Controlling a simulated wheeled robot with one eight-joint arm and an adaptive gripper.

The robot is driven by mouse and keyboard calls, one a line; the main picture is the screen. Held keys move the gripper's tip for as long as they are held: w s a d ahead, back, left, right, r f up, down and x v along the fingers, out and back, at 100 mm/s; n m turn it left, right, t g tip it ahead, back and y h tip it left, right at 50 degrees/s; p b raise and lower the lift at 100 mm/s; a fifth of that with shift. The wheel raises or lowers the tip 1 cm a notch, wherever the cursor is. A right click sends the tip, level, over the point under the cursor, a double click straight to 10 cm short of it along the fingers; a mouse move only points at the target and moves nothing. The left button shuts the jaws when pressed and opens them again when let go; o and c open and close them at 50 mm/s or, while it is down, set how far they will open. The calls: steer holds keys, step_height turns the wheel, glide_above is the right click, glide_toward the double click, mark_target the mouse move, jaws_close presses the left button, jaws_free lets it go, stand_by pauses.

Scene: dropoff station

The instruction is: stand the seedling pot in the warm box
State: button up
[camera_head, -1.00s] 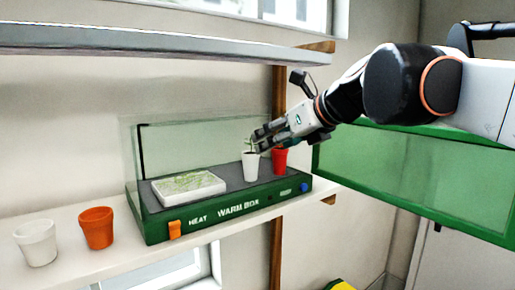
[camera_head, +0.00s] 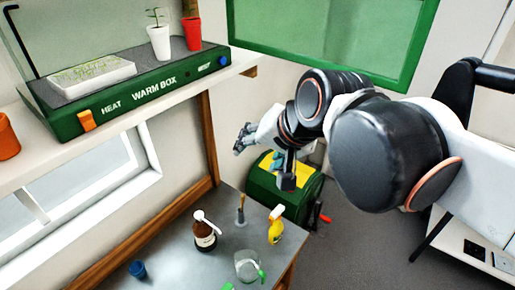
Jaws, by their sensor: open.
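The white seedling pot (camera_head: 160,43) stands upright on the dark floor of the warm box (camera_head: 154,90), with a small green seedling in it. The green warm box sits on the wall shelf. The green-framed clear panel (camera_head: 330,40) at its right is swung open. My gripper (camera_head: 240,140) is empty and open, below and to the right of the warm box, apart from the pot.
A red pot (camera_head: 192,34) and a white tray (camera_head: 92,75) share the box. An orange pot (camera_head: 7,138) stands on the shelf. Below, a grey bench (camera_head: 180,265) holds a brown bottle (camera_head: 205,232), a yellow sprayer (camera_head: 276,226) and a glass jar (camera_head: 247,266).

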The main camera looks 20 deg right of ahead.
steer(key=s+d+f+n+h, duration=0.1)
steer(key=s+d+f+n, duration=0.2)
steer(key=s+f+n, duration=0.2)
step_height(320, 180, down, 3)
steer(key=shift+s+d+r+n+g+h, duration=0.1)
steer(key=shift+s+d+n+g+h, duration=0.25)
steer(key=shift+n, duration=0.45)
